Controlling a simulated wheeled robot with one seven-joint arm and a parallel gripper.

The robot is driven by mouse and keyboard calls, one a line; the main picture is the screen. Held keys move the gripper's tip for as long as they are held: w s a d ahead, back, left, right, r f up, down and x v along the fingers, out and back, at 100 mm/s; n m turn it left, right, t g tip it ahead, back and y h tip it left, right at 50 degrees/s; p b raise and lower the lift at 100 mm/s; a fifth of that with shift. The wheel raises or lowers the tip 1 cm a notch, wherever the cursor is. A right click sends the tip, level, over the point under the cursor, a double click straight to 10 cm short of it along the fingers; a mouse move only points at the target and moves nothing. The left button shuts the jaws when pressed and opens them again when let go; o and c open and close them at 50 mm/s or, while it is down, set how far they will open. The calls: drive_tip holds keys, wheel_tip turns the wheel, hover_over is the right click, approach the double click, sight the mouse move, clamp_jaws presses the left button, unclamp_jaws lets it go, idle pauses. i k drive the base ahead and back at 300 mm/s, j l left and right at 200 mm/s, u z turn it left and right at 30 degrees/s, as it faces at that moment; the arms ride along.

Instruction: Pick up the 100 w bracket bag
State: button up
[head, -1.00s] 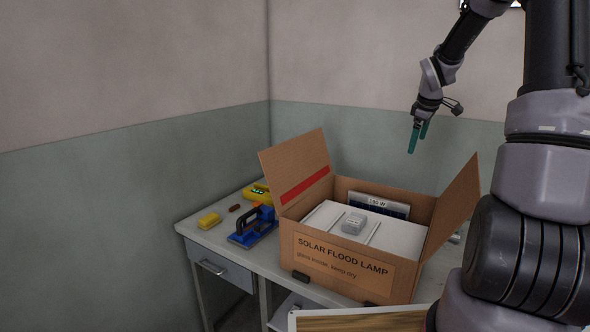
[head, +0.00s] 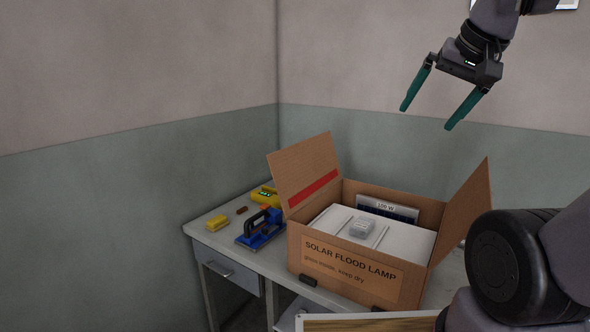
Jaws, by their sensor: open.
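An open cardboard box (head: 315,240) marked "SOLAR FLOOD LAMP" stands on the table. Inside it is a white surface (head: 400,240) with a small pale grey packet (head: 362,229) lying on top, which may be the bracket bag; no wattage can be read on it. A dark panel with a white label (head: 385,208) stands at the back inside the box; the label looks like "150 W" in the earlier view. My gripper (head: 426,117) is open and empty, above and behind the box, with its teal fingers spread and pointing down-left.
The box flaps stand up at left (head: 303,165) and right (head: 464,210). A blue and black tool (head: 262,228), a yellow block (head: 217,222), a small brown piece (head: 242,210) and a yellow device (head: 264,195) lie on the table (head: 215,240) left of the box. A wall is behind.

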sight(363, 226)
drive_tip(key=i+j+z, duration=0.2)
drive_tip(key=j+z, duration=0.2)
drive_tip(key=j, duration=0.2)
drive_tip(key=i+j+z, duration=0.1)
drive_tip(key=j+z, duration=0.25)
drive_tip(key=j, duration=0.25)
drive_tip(key=j+z, duration=0.4)
drive_tip(key=j, duration=0.25)
